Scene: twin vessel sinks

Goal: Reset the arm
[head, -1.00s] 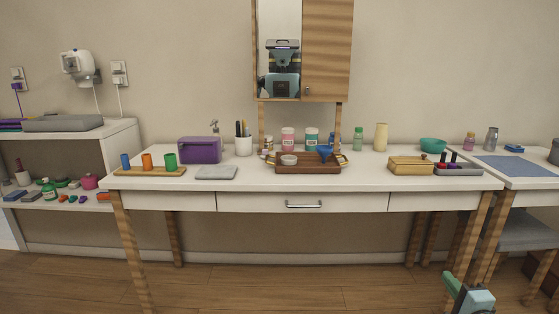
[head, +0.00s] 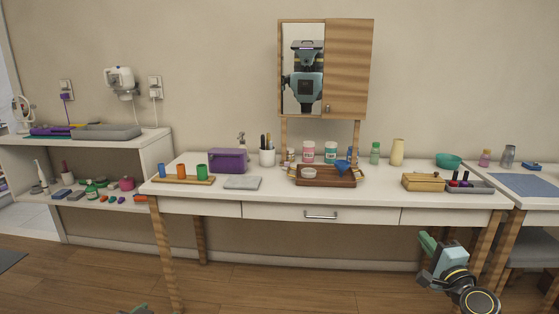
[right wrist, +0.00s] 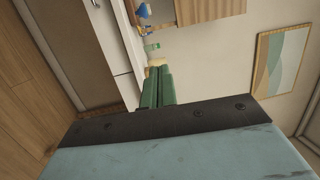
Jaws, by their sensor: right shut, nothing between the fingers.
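My right gripper (head: 427,242) is in front of the table's right part, below the tabletop level, with its green fingers pointing up and left. In the right wrist view its two green fingers (right wrist: 158,86) lie side by side, shut with nothing between them. It touches nothing that I can see. A small green and dark tip of my left gripper (head: 136,309) shows at the bottom edge of the head view. The rest of that arm is out of view, so its jaws cannot be read.
The white table (head: 270,199) has a drawer (head: 321,214) and holds a purple box (head: 228,160), a brown tray (head: 325,181) and a wooden box (head: 423,182). A mirror cabinet (head: 347,70) stands behind. A low shelf (head: 160,150) is at left. The floor (head: 260,287) in front is clear.

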